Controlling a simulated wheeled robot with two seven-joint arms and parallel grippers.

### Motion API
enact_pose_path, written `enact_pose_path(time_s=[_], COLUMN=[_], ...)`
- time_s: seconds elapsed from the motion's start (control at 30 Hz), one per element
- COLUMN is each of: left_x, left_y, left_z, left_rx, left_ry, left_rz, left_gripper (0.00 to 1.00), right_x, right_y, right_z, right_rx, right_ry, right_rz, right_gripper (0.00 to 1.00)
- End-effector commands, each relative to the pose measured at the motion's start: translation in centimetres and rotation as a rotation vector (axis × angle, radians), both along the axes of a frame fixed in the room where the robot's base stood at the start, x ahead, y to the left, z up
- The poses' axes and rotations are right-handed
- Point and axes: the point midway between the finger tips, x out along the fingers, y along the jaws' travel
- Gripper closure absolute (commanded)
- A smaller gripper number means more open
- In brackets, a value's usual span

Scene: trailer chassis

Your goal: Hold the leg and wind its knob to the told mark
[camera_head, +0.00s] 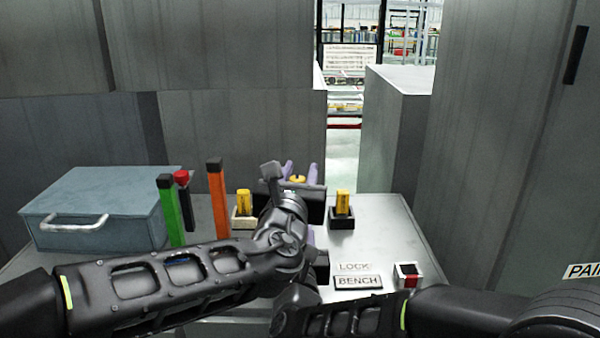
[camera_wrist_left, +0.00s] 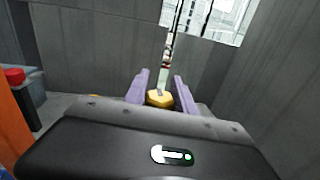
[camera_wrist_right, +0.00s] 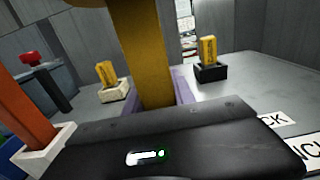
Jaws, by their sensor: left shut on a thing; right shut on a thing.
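The leg is a mustard-yellow upright post (camera_wrist_right: 145,55) in the right wrist view. It stands between the purple fingers of my right gripper (camera_wrist_right: 150,98), which is shut on it. Its lower end is hidden behind the gripper body. The knob is yellow and faceted (camera_wrist_left: 160,98) in the left wrist view, and its top also shows in the head view (camera_head: 297,179). My left gripper (camera_head: 300,171) is shut on the knob from above, with one purple finger on each side. My arms hide most of the leg in the head view. I cannot see any mark on it.
Yellow tagged blocks stand in a white holder (camera_head: 243,217) and a black holder (camera_head: 342,223). Green (camera_head: 172,212) and orange (camera_head: 217,200) posts and a blue-grey toolbox (camera_head: 95,208) stand left. A red-topped switch (camera_head: 408,276) and BENCH label (camera_head: 358,282) are front right.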

Motion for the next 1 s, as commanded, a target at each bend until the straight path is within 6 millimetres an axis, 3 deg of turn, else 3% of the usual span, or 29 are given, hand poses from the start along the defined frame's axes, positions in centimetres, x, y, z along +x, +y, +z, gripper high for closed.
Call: enact_pose_path(time_s=[0.2, 0.6, 0.97, 1.0], left_x=[0.05, -0.06, -0.22, -0.22], left_y=[0.00, -0.51, -0.74, -0.74], left_z=[0.19, 0.25, 0.16, 0.15], left_rx=[-0.003, -0.004, -0.001, -0.001], left_ry=[-0.006, -0.007, -0.003, -0.003], left_rz=[-0.029, -0.247, -0.273, -0.273], left_gripper=[1.00, 1.00, 1.00, 0.68], right_x=[0.01, -0.04, -0.04, -0.04], right_y=[-0.01, 0.09, 0.07, 0.07], right_z=[0.02, -0.01, -0.02, -0.02], right_rx=[0.000, -0.001, -0.002, -0.002], right_ry=[0.000, 0.000, 0.000, 0.000], right_rz=[0.000, 0.002, 0.002, 0.002], right_gripper=[1.00, 1.00, 1.00, 1.00])
